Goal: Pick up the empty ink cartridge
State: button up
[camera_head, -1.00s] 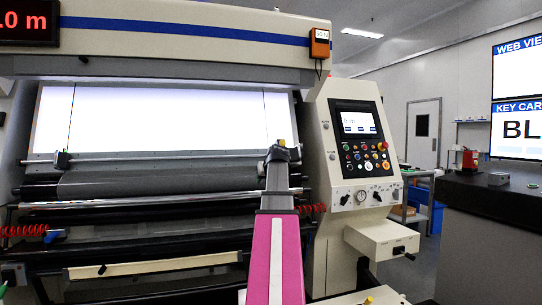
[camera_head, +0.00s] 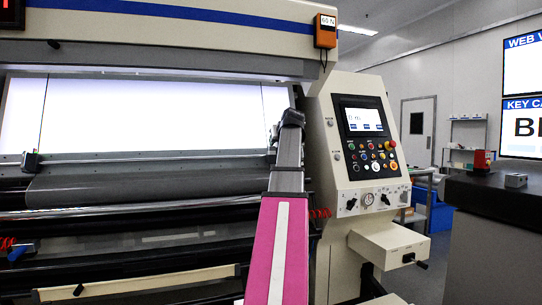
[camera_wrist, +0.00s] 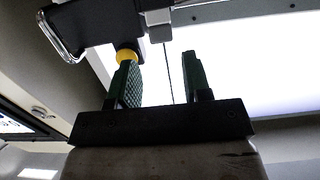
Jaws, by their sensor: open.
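My gripper (camera_head: 291,118) is raised in front of the machine's lit white panel (camera_head: 140,118), near its lower right corner. In the wrist view its two dark green fingers (camera_wrist: 160,80) stand apart with nothing between them but the bright panel and a thin dark line behind. A black block with a chrome handle (camera_wrist: 95,25) and a yellow knob (camera_wrist: 127,55) shows beyond the fingertips; I cannot tell whether it touches the left one. I cannot make out an empty ink cartridge for certain in either view.
The control console (camera_head: 365,145) stands right of my arm, with a crank box (camera_head: 388,243) below. A small dark block (camera_head: 31,160) sits at the panel's lower left. The dark counter (camera_head: 490,210) at right holds a red item (camera_head: 481,160) and a small grey box (camera_head: 515,180).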

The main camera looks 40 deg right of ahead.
aim_at(272, 154)
jog(key=x, duration=0.5)
jog(key=r+x, duration=0.1)
jog(key=x, duration=0.2)
jog(key=shift+w+d, duration=0.1)
jog(key=shift+w, duration=0.3)
jog(key=c, duration=0.7)
